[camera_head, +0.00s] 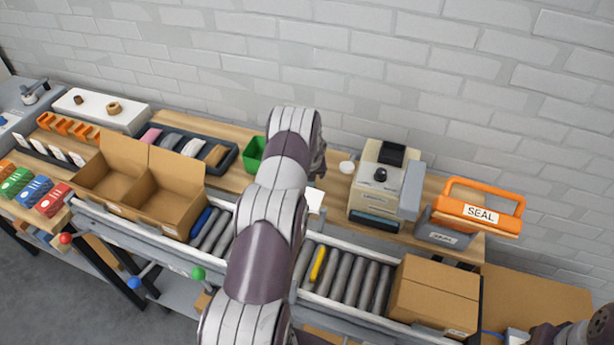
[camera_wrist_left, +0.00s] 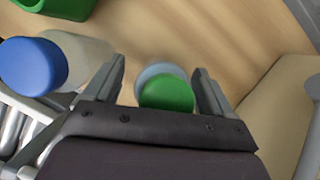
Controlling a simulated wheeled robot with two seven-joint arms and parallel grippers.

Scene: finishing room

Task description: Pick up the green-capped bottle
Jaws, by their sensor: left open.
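The green-capped bottle (camera_wrist_left: 168,94) shows in the left wrist view from above, its round green cap over a pale grey body. It sits between the two fingers of my left gripper (camera_wrist_left: 162,82), which is open, with a gap on each side of the cap. The lower part of the bottle is hidden behind the gripper's dark body. In the head view my left arm covers the bottle and most of the gripper. Only part of my right arm shows at the lower right corner of the head view; its gripper is not seen.
A blue-capped bottle (camera_wrist_left: 34,66) stands just left of the left finger. A green bin (camera_head: 254,154) is behind it, also in the wrist view (camera_wrist_left: 62,6). A beige machine (camera_head: 372,195) stands to the right. The roller conveyor (camera_head: 342,276) with cardboard boxes runs in front.

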